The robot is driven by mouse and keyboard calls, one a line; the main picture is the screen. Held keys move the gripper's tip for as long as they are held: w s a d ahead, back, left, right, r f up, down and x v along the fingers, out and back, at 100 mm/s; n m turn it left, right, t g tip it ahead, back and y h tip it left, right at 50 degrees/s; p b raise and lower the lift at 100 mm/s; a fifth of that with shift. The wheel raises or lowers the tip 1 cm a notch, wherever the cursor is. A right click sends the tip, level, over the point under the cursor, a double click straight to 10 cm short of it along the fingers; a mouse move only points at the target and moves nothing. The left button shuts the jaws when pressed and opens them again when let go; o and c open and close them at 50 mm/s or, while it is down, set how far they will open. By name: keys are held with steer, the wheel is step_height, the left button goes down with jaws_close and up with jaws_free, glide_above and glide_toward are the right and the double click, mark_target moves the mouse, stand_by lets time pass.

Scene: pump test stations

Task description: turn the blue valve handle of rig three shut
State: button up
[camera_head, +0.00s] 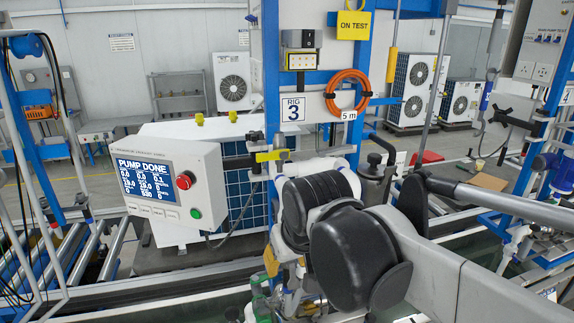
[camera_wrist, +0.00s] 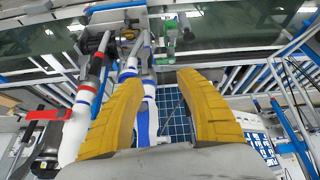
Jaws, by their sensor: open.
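My arm covers the pipework below the sign, and my gripper cannot be made out there. White pipes (camera_wrist: 145,115) with blue bands run beside and beyond the left finger. A red handle (camera_wrist: 48,115) sits on the left pipe, apart from the fingers.
A control box (camera_head: 190,190) reading "PUMP DONE" stands left of my arm. An orange hose coil (camera_head: 347,92) hangs on the rig post. A yellow handle (camera_head: 271,155) sits below the sign. A green fitting (camera_wrist: 167,35) lies beyond my fingertips. Rollers (camera_head: 80,262) run at left.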

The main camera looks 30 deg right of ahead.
steer(key=w+d+r+m+g+p, duration=0.1)
steer(key=w+d+r+p, duration=0.1)
steer(key=r+p, duration=0.5)
steer(key=w+d+r+p, duration=0.15)
steer(key=r+p, duration=0.35)
steer(key=r, duration=0.5)
steer(key=shift+h, duration=0.3)
steer(key=x, duration=1.1)
steer(key=shift+s+d+f, duration=0.15)
steer(key=shift+f, duration=0.1)
jaws_close()
